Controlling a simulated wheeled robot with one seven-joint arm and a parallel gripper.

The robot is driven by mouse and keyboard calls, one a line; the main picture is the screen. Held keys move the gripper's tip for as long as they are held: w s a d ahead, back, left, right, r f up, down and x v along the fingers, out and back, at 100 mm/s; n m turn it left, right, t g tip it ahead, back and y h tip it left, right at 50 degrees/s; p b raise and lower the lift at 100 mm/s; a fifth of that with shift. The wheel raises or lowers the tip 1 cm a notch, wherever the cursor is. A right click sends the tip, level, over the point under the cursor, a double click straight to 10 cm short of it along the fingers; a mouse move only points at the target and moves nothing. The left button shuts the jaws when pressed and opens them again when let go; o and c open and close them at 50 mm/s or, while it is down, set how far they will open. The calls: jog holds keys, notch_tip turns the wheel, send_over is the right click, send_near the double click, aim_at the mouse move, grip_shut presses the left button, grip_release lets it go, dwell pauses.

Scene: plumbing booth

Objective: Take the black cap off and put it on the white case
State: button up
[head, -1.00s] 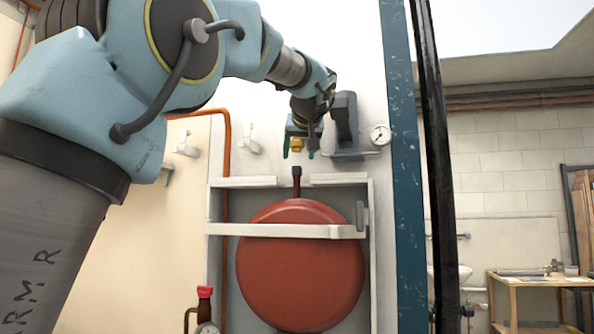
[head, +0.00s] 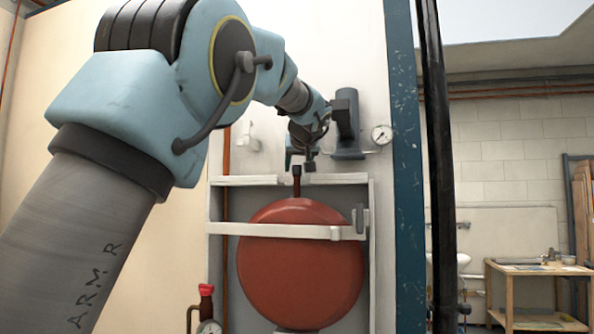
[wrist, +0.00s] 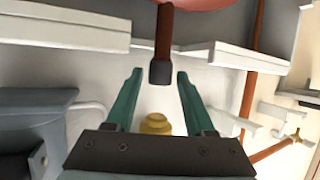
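The black cap (head: 297,168) sits on top of a short dark-red stem above the round red tank (head: 300,265). In the wrist view the cap (wrist: 160,72) lies between the tips of two teal fingers, with a gap on each side. My gripper (wrist: 160,75) is open and holds nothing that I can make out. In the head view my gripper (head: 299,160) is at the cap, its fingers partly hidden. The white case (head: 250,181) frames the tank; its top ledge (wrist: 232,56) shows on both sides of the stem in the wrist view.
A grey bracketed unit (head: 346,125) and a pressure gauge (head: 381,134) are on the wall just right of my gripper. A yellow knob (wrist: 155,124) shows near my gripper's palm. A blue post (head: 403,160) stands to the right. The white ledge tops look bare.

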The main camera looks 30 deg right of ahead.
grip_shut()
jog(key=shift+r, duration=0.1)
dwell(0.4)
